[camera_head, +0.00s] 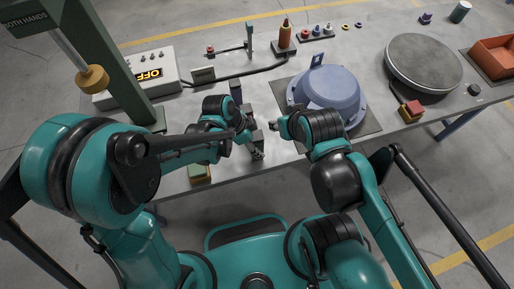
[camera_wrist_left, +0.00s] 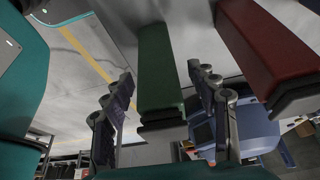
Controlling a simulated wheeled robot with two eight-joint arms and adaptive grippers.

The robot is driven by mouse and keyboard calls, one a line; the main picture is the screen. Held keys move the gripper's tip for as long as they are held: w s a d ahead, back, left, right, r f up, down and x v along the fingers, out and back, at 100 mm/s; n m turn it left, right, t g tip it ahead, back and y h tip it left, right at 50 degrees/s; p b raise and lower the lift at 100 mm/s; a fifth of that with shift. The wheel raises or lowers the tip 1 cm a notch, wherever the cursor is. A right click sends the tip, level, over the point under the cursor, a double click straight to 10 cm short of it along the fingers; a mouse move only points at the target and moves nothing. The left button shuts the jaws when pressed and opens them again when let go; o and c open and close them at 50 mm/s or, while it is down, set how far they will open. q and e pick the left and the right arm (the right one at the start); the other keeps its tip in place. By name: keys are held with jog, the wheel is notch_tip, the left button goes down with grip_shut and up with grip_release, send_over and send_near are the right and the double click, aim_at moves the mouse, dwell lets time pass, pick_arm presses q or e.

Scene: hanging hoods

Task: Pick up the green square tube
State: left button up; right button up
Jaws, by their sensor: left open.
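In the left wrist view, the green square tube (camera_wrist_left: 161,70) runs down from the upper middle to a dark end piece. It appears between the two fingers of my left gripper (camera_wrist_left: 163,108), which is open. I cannot tell whether either finger touches it. In the head view, my left gripper (camera_head: 256,146) is over the front part of the table, and the tube cannot be made out clearly there. My right gripper (camera_head: 275,126) shows only a small part near the blue housing; its jaws cannot be read.
A red square tube (camera_wrist_left: 268,45) stands to the right of the green one. The blue round housing (camera_head: 328,88) lies right of my grippers on the table. A grey turntable (camera_head: 424,62) stands farther right. A green and yellow block (camera_head: 199,173) lies at the front edge.

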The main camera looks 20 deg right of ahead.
pick_arm(q)
jog(key=shift+d+f, duration=0.15)
jog(key=shift+f, duration=0.2)
jog(key=shift+r, duration=0.1)
grip_shut()
